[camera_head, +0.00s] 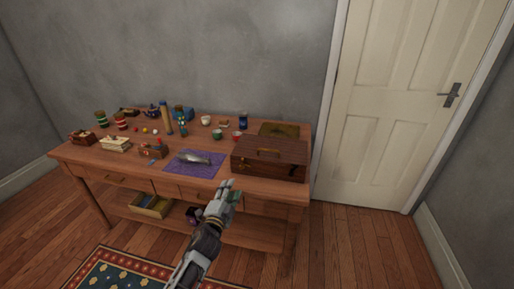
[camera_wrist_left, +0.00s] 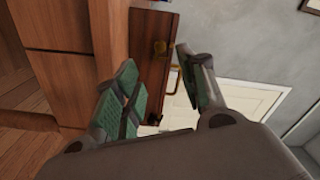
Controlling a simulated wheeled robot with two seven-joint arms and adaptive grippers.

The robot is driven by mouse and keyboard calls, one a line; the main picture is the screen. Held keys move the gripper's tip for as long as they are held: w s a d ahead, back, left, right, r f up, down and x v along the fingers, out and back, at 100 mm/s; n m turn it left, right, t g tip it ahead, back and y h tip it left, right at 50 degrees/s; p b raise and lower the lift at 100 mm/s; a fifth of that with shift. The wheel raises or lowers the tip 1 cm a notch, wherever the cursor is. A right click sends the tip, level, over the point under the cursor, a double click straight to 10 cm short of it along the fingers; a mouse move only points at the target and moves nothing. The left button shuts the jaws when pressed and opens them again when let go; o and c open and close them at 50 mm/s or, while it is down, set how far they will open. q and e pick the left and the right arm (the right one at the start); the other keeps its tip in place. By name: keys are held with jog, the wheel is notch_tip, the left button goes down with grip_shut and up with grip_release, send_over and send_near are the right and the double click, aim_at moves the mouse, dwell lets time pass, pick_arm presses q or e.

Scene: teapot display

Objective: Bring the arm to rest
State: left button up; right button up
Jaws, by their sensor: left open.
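My left gripper (camera_head: 226,187) is in front of the wooden table (camera_head: 130,160), near its front edge, with its arm reaching up from the bottom of the head view. In the left wrist view the two green-padded fingers of the gripper (camera_wrist_left: 162,82) are spread apart. I see nothing held between them. Beyond the fingers is the brown wooden case (camera_wrist_left: 150,35) with a brass-coloured handle. The case also shows in the head view (camera_head: 270,160), on the right end of the table. My right gripper is not in view.
A silvery object (camera_head: 195,158) lies on a purple cloth (camera_head: 181,170) at the table's front. Cups, jars and small boxes stand behind and left. A box (camera_head: 151,206) sits on the lower shelf. A patterned rug (camera_head: 120,270) lies in front; the floor by the door (camera_head: 410,100) is clear.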

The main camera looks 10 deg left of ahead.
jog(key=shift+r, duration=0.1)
